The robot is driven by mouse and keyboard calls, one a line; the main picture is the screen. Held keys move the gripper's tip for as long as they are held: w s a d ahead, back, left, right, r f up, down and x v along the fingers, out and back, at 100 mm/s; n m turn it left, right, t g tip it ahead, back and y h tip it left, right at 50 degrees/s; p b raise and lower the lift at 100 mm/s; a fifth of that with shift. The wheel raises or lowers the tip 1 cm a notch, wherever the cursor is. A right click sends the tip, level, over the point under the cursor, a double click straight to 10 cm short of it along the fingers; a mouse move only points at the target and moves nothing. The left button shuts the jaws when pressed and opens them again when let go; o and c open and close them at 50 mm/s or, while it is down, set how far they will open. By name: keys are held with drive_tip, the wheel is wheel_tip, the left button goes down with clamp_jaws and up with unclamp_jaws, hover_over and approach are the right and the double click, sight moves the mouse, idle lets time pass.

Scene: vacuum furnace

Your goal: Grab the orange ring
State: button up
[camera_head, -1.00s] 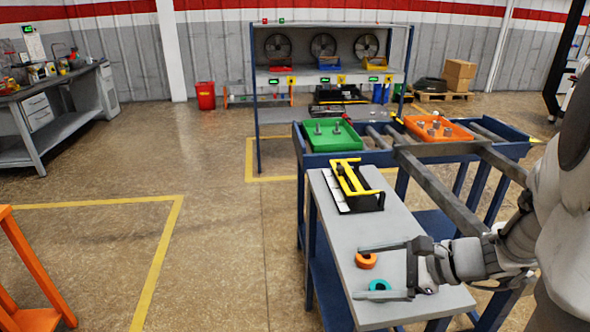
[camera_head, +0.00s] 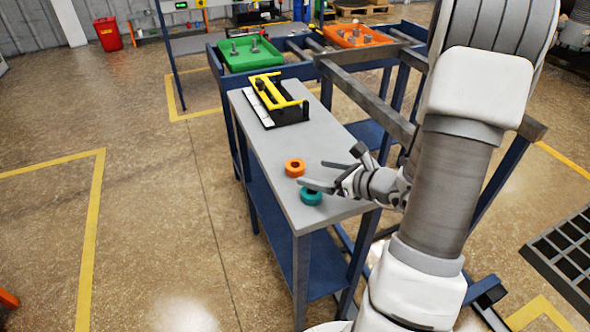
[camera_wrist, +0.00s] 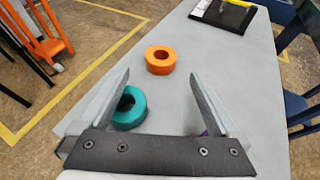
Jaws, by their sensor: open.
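The orange ring (camera_head: 295,168) lies flat on the grey table (camera_head: 270,188), near its front end. In the wrist view the orange ring (camera_wrist: 160,60) lies beyond the fingertips, between their lines and a little left of centre. My gripper (camera_head: 322,175) is open and empty, to the right of the ring in the head view. In the wrist view its two fingers (camera_wrist: 160,78) are spread wide. A teal ring (camera_head: 311,196) lies closer to the table's front edge. The teal ring is partly hidden by the left finger in the wrist view (camera_wrist: 138,110).
A black fixture with a yellow handle (camera_head: 277,98) stands at the table's far end. Green (camera_head: 248,56) and orange (camera_head: 360,36) trays with metal parts sit on the blue frame behind. A small purple thing shows behind the right finger in the wrist view (camera_wrist: 205,133).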

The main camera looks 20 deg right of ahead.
sight(300, 167)
drive_tip(key=x, duration=0.6)
drive_tip(key=shift+w+a+r+b, duration=0.1)
drive_tip(key=shift+w+a+b, duration=0.05)
drive_tip(key=shift+w+b, duration=0.2)
clamp_jaws()
